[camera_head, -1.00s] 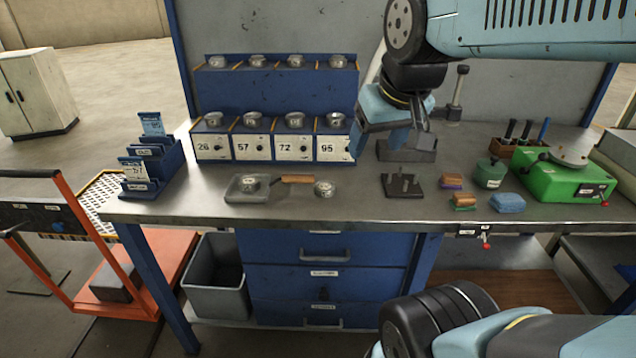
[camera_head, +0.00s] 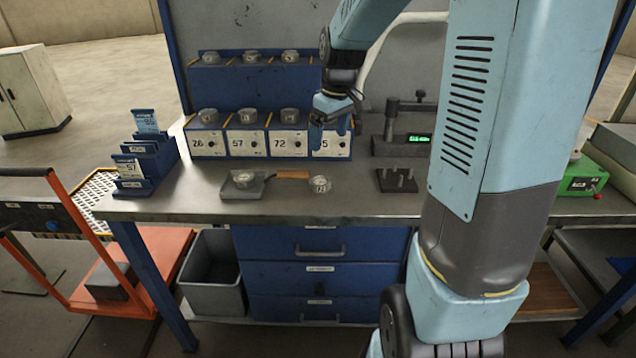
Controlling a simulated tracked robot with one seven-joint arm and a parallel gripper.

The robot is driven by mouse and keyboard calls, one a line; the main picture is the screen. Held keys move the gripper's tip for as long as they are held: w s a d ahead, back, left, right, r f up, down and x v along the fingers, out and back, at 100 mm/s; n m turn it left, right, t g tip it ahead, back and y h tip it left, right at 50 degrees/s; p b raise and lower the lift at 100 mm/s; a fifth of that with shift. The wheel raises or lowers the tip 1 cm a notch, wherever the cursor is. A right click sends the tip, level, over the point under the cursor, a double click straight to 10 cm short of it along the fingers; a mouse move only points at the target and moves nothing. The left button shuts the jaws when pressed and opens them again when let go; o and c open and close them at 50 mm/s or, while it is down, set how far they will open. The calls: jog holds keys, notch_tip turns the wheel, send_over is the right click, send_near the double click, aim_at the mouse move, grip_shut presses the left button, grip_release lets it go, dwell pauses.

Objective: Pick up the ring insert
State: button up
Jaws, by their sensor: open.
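Several metal ring-like pieces are in view, and I cannot tell which is the ring insert. One sits in a shallow grey tray (camera_head: 229,190); this is the tray ring (camera_head: 243,178). A loose ring (camera_head: 320,184) lies on the bench front. Others sit on the blue rack (camera_head: 228,88), including the ring over label 57 (camera_head: 248,117) and the ring over label 72 (camera_head: 290,117). My gripper (camera_head: 331,124) is open and points down in front of the right-hand slot, partly covering its label. That slot's ring is hidden behind my gripper, and I cannot see contact.
A wooden handle (camera_head: 292,174) lies beside the grey tray. A dark pegged block (camera_head: 396,181) and a gauge stand with a green display (camera_head: 405,145) stand to the right. A blue card holder (camera_head: 146,170) is at left. My arm hides much of the right bench.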

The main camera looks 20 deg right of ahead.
aim_at(320, 180)
jog(key=shift+n, duration=0.3)
jog(key=w+f, duration=0.1)
jog(key=f, duration=0.4)
jog(key=w+f, duration=0.1)
jog(key=f, duration=0.4)
jog(key=w+a+f, duration=0.1)
jog(key=f, duration=0.5)
jog(key=shift+w, duration=0.35)
jog(key=shift+r, duration=0.1)
jog(key=shift+c, duration=0.4)
jog(key=c, duration=1.5)
